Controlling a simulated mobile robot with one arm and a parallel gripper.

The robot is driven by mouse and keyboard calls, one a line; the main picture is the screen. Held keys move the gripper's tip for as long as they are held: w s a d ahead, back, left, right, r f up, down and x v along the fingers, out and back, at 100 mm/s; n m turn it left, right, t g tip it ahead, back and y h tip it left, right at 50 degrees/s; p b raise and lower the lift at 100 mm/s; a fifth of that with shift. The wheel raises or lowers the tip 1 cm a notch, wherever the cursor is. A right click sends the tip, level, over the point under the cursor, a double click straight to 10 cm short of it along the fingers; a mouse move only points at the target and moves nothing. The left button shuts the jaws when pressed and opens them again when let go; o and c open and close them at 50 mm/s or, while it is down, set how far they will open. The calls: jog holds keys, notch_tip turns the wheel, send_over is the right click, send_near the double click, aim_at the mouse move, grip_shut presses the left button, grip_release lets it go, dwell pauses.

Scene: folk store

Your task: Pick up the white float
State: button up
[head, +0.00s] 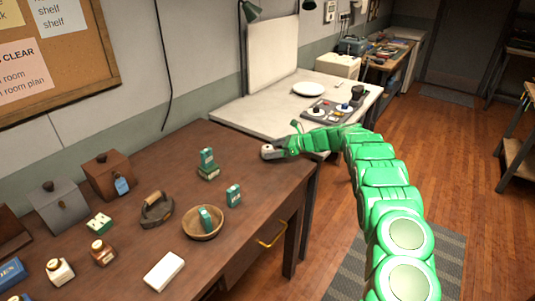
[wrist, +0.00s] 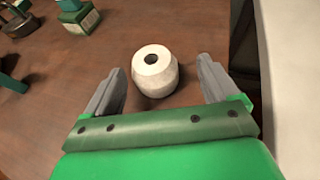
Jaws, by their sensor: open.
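The white float (wrist: 155,76) is a small rounded body with a dark hole in its top. It stands upright on the brown wooden table, near the table's far right corner. It also shows in the head view (head: 267,153), partly hidden by my gripper. My gripper (wrist: 160,78) is open, with one grey finger on each side of the float. The fingertips reach about level with the float in the wrist view, and gaps show between it and both fingers. In the head view my gripper (head: 279,151) is low at the table top.
Small green boxes (head: 208,163) stand left of the float, with a wooden bowl (head: 203,234) nearer. A clothes iron (head: 157,209) and lidded boxes (head: 108,176) stand farther left. A white-topped table (head: 240,117) adjoins behind. Bare table top surrounds the float.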

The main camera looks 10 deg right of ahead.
aim_at(265, 149)
jog(key=x, duration=0.5)
jog(key=shift+s+a, duration=0.1)
jog(key=shift+s, duration=0.25)
jog(key=c, duration=1.1)
jog(key=shift+o, duration=0.2)
jog(key=shift+r, duration=0.25)
jog(key=r, duration=0.2)
jog(key=s+r, duration=0.1)
jog(key=r, duration=0.1)
jog(key=shift+s+r, duration=0.1)
jog(key=shift+s, duration=0.1)
jog(key=shift+s+r, duration=0.25)
jog(key=shift+r, duration=0.05)
jog(key=s+r, duration=0.7)
jog(key=s, duration=0.5)
jog(key=shift+r, duration=0.3)
